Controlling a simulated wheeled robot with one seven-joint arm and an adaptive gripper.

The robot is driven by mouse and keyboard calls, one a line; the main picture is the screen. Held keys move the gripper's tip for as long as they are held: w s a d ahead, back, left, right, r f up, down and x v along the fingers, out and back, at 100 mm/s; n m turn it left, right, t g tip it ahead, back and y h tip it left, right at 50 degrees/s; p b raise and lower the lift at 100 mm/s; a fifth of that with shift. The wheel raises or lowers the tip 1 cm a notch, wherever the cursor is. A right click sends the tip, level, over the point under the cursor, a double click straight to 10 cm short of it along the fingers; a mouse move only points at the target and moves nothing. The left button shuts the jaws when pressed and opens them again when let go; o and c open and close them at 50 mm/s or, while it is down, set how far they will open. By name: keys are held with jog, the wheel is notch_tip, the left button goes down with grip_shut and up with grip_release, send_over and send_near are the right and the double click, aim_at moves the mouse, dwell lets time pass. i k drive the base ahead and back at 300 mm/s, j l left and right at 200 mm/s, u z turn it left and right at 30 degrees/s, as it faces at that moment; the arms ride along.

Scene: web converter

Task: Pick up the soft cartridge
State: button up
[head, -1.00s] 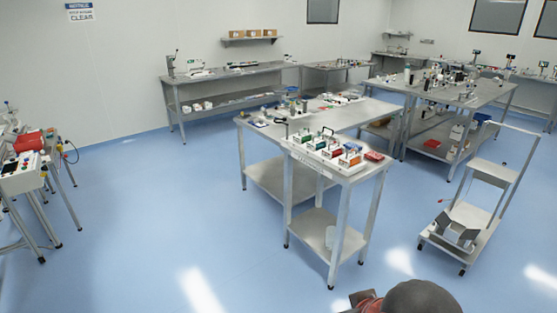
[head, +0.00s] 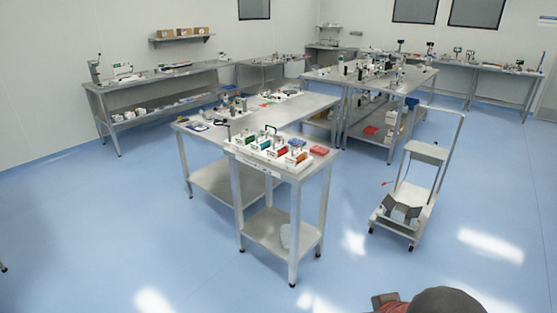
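Several white cartridge-like blocks with coloured parts and dark handles stand in a row on a white tray (head: 259,157) on the small front table. A flat red item (head: 319,150) lies at the tray's right end. Which of these is the soft cartridge I cannot tell at this size. My gripper's fingers are not visible. Only a dark rounded part and a reddish part of my own body show at the bottom edge, well short of the table.
The small steel table (head: 283,240) adjoins a longer steel bench (head: 318,112) with small tools. A cart (head: 407,215) with a tall handle stands to the right. Another bench (head: 160,80) lines the back left wall. The blue floor (head: 120,225) is clear at left and in front.

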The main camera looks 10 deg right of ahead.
aim_at(295, 158)
jog(key=i+j+z, duration=0.1)
jog(key=z, duration=0.3)
jog(key=i+j+z, duration=0.1)
jog(key=j+z, duration=0.15)
jog(key=z, duration=0.15)
jog(key=i+j+z, duration=0.1)
jog(key=z, duration=0.3)
jog(key=j+z, duration=0.35)
jog(key=i+j+z, duration=0.15)
jog(key=j, duration=0.6)
jog(key=i+j+z, duration=0.1)
jog(key=j, duration=0.65)
jog(key=j+z, duration=0.15)
jog(key=j, duration=0.6)
jog(key=i+j, duration=0.15)
jog(key=i, duration=0.1)
